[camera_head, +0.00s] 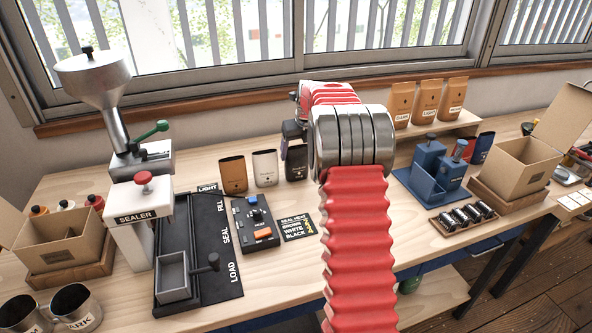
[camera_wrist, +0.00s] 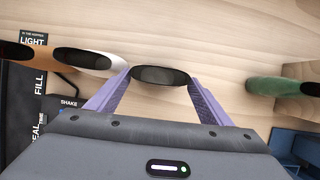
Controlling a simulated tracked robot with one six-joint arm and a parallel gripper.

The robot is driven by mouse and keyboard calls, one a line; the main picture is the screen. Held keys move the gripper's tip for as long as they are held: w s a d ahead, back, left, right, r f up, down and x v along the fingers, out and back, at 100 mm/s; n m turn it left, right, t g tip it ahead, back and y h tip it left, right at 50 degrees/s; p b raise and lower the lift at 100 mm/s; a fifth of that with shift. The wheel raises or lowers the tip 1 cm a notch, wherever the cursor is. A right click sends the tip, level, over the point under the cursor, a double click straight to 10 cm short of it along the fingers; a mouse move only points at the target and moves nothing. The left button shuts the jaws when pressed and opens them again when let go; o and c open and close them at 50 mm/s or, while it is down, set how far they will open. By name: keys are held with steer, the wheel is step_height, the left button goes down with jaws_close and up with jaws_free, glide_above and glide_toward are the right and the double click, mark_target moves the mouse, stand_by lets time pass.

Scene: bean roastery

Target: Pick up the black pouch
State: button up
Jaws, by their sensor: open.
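The black pouch (camera_head: 297,165) stands upright on the wooden bench, to the right of a white pouch (camera_head: 264,168) and a brown pouch (camera_head: 233,174). My gripper (camera_head: 294,135) is over it and hides its upper part in the head view. In the wrist view the black pouch's dark oval mouth (camera_wrist: 160,76) lies between the tips of my two purple fingers (camera_wrist: 158,90). The fingers are open, one on each side of the pouch. I cannot tell whether either finger touches it. The white pouch (camera_wrist: 88,60) is close beside the left finger.
A control box (camera_head: 255,222) and a seal-heat card (camera_head: 297,226) lie in front of the pouches. The sealer (camera_head: 135,217) and its black mat (camera_head: 215,270) are at left. A green item (camera_wrist: 275,87) stands right of my gripper, with bare wood between.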

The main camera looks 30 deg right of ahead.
mark_target(296, 159)
steer(key=x, duration=0.5)
steer(key=shift+s+a, duration=0.1)
steer(key=shift+c, duration=0.5)
steer(key=c, duration=0.6)
steer(key=shift+o, duration=0.2)
step_height(296, 159, up, 18)
steer(key=shift+s, duration=0.1)
stand_by(0.8)
